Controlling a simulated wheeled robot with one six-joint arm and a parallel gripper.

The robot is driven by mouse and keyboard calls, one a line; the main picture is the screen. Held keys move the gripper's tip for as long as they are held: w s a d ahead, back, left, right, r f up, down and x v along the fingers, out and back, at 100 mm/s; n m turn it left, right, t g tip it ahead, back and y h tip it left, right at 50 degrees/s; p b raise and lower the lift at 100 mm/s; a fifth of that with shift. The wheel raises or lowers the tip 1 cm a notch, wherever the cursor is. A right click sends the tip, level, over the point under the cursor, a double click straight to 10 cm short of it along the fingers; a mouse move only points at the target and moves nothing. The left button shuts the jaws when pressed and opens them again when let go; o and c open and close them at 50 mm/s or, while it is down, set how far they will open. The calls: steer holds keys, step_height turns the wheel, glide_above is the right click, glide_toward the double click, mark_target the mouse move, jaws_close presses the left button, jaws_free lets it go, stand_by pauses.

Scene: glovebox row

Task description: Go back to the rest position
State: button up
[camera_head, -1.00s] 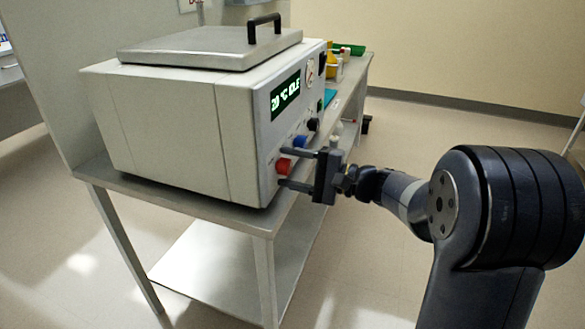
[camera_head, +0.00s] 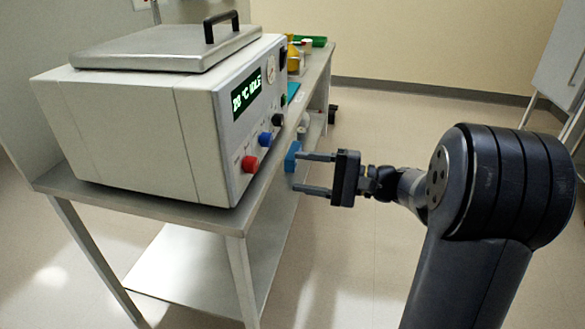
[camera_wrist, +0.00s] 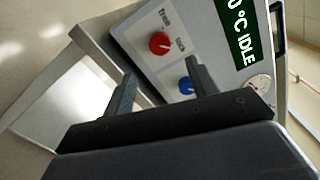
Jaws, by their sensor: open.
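My gripper (camera_head: 299,172) is open and empty, in the air to the right of the machine's front panel, apart from it. The machine (camera_head: 140,130) is a pale box with a grey lid on a table. Its panel carries a red knob (camera_head: 250,164), a blue knob (camera_head: 265,139) and a black knob (camera_head: 278,120). The green display (camera_head: 247,94) shows a temperature and IDLE. In the wrist view, the open fingers of my gripper (camera_wrist: 160,68) point towards the panel, with the red knob (camera_wrist: 160,43) and blue knob (camera_wrist: 186,86) beyond; labels read "free" and "lock".
The grey table (camera_head: 140,208) has a lower shelf. A green tray (camera_head: 312,41) and small containers stand at its far end. A blue item (camera_head: 293,156) shows just behind my upper fingertip. The floor (camera_head: 400,125) behind my arm looks clear. A whitish panel stands at upper right.

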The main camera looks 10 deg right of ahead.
mark_target(256, 165)
stand_by(0.4)
steer(key=b+x, duration=0.1)
steer(key=x, duration=0.9)
steer(key=shift+w+a+b, duration=0.15)
steer(key=shift+a+b, duration=0.2)
steer(key=shift+d, duration=0.15)
